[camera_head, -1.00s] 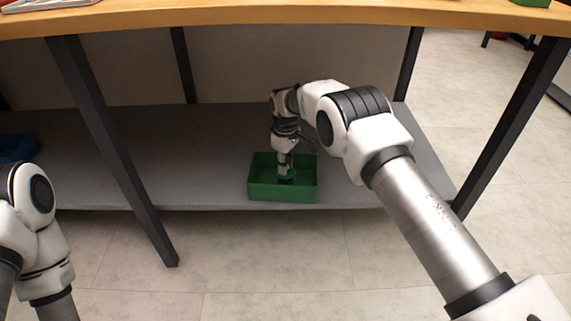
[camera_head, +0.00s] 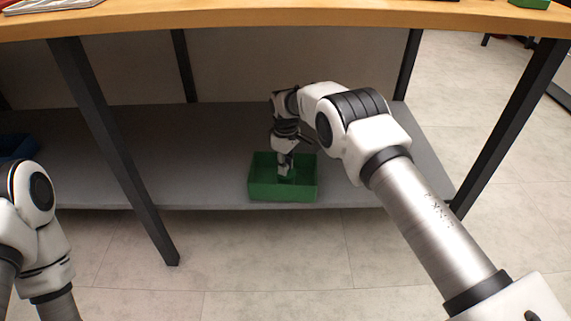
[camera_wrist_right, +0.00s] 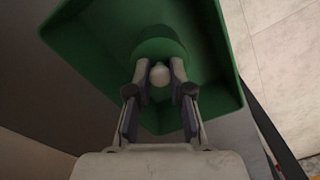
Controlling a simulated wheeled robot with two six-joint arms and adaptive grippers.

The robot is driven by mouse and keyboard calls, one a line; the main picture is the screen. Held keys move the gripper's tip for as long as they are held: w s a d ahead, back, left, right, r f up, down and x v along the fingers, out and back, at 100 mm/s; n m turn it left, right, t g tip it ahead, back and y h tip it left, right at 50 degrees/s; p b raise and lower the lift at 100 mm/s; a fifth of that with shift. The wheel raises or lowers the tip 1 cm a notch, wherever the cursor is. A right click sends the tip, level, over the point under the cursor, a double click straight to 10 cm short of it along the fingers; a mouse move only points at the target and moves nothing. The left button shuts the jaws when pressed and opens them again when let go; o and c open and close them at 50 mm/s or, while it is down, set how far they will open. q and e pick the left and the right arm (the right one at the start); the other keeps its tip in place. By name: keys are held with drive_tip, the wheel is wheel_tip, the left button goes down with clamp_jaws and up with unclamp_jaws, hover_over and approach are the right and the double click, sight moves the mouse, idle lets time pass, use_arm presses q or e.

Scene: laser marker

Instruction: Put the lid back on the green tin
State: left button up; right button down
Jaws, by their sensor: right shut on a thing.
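A round green piece with a pale knob, which looks like the lid (camera_wrist_right: 158,48), is inside an open green box (camera_wrist_right: 95,60) in the right wrist view. My right gripper (camera_wrist_right: 160,76) is shut on the pale knob, with one finger on each side of it. In the head view my right gripper (camera_head: 284,172) reaches down into the green box (camera_head: 283,192), which stands on the grey lower shelf. I cannot tell whether the lid touches the box floor. No tin can be made out for certain. My left arm shows at the left edge, but its gripper is out of view.
The wooden tabletop (camera_head: 300,18) hangs above the grey shelf (camera_head: 200,165), with dark table legs (camera_head: 112,150) around it. A blue container (camera_head: 15,146) is at the shelf's left. Part of a green thing (camera_head: 530,3) shows on the tabletop at top right. The shelf beside the box is clear.

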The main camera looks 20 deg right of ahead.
idle(0.4)
drive_tip(key=c, duration=0.5)
unclamp_jaws()
drive_tip(key=shift+r+p, duration=3.05)
drive_tip(key=shift+r, duration=0.45)
clamp_jaws()
drive_tip(key=shift+f, duration=0.25)
